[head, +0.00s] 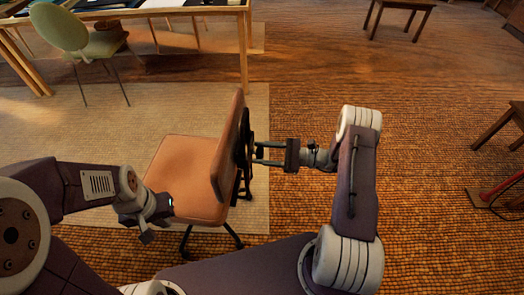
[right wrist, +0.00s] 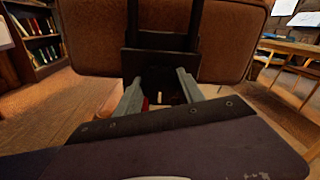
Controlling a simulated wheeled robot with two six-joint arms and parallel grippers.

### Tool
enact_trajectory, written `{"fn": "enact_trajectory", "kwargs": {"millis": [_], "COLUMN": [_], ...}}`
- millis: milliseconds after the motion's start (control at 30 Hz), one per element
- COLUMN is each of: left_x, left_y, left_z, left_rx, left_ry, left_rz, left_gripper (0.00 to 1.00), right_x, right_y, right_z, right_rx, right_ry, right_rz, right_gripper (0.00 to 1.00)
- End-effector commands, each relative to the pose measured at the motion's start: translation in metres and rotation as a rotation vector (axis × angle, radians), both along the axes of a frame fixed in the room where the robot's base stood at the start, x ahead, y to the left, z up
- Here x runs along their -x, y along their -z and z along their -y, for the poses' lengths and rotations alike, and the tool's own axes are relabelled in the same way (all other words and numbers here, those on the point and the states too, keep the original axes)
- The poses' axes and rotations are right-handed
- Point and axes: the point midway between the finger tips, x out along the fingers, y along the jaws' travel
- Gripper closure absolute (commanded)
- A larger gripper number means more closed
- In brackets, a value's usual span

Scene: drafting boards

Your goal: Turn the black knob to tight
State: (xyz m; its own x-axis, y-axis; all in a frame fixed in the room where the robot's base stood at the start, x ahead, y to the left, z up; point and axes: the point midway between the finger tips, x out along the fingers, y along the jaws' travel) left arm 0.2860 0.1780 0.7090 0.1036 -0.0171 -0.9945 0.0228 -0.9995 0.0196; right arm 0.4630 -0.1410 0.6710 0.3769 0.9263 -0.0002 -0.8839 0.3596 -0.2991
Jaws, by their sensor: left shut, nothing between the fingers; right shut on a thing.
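An orange-brown chair (head: 185,175) stands on the pale rug, its backrest (head: 229,148) seen almost edge-on. The black knob (right wrist: 158,80) is on the dark bracket behind the backrest; in the right wrist view it is dark and its marking cannot be read. My right gripper (head: 258,152) comes from the right and is shut on the black knob, one finger on each side in the right wrist view (right wrist: 159,88). My left gripper (head: 157,218) is shut and empty, in front of the seat's near left edge in the head view.
A table (head: 200,11) with papers and a green chair (head: 85,38) stand at the back left. A stool (head: 402,6) is at the back, and another wooden piece (head: 505,122) is at the right edge. A red object (head: 500,188) lies at the right. The floor between is clear.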

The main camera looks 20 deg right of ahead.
Motion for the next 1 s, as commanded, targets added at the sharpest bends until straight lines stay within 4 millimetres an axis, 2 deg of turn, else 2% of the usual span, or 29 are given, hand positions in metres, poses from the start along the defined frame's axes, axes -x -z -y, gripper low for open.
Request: {"fn": "enact_trajectory", "kwargs": {"millis": [667,700,767,1000], "left_x": [0.0,0.0,0.0,0.0], "left_y": [-0.003,-0.003,-0.003,-0.0031], "left_z": [0.0,0.0,0.0,-0.0001], "left_rx": [0.0,0.0,0.0,0.0], "left_ry": [0.0,0.0,0.0,0.0], "left_rz": [0.0,0.0,0.0,0.0], "left_gripper": [1.0,1.0,1.0,1.0], "right_x": [0.0,0.0001,0.0001,0.0], "right_y": [0.0008,0.0009,0.0007,0.0004], "right_z": [0.0002,0.0002,0.0002,0.0001], "right_rx": [-0.021,-0.021,-0.022,-0.021], "right_ry": [0.002,0.002,0.0,0.0], "right_rz": [-0.056,-0.056,-0.056,-0.054], "right_gripper": [0.95,0.49,0.33,0.33]}}
